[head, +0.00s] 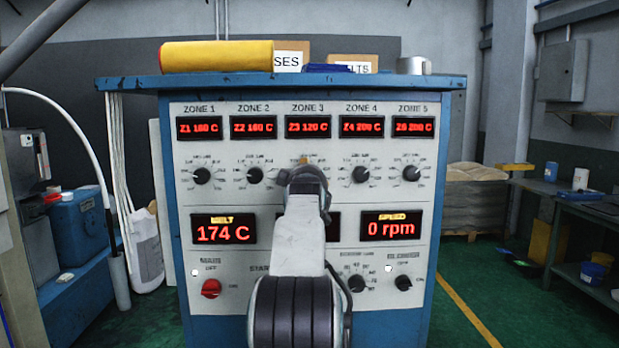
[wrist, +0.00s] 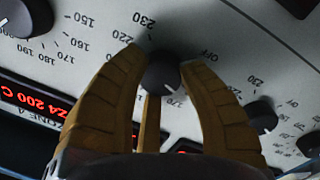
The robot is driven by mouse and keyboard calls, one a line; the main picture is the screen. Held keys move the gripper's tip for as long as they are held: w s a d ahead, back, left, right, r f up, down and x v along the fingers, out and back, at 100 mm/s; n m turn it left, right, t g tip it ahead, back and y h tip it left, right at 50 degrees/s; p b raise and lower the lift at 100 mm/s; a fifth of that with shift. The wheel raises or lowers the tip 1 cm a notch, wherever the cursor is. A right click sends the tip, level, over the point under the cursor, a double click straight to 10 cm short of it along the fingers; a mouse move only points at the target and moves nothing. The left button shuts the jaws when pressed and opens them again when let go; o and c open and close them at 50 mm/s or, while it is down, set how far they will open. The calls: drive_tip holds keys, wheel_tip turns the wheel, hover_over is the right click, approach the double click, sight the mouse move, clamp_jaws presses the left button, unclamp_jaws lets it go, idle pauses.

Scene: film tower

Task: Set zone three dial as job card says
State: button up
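The extruder control panel (head: 320,151) faces me with a row of zone displays and dials. The zone three display (head: 307,125) reads 120 C in red. My gripper (head: 304,163) covers the zone three dial in the head view. In the wrist view, the dark zone three dial (wrist: 165,74) sits between the fingertips of my gripper (wrist: 168,62). The brown fingers appear to touch it on both sides. No readable job card is in view.
The zone two dial (head: 254,175) and zone four dial (head: 361,174) flank my gripper closely. The melt display (head: 224,229) reads 174 C and the speed display (head: 391,226) 0 rpm. A yellow roll (head: 216,56) lies on the cabinet top.

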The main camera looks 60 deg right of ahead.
drive_tip(key=o, duration=0.3)
drive_tip(key=shift+w+a+r, duration=0.2)
drive_tip(key=shift+w, duration=0.1)
drive_tip(key=shift+o, duration=1.1)
drive_tip(key=shift+s+d+f, duration=0.1)
drive_tip(key=shift+s, duration=0.1)
drive_tip(key=v, duration=1.2)
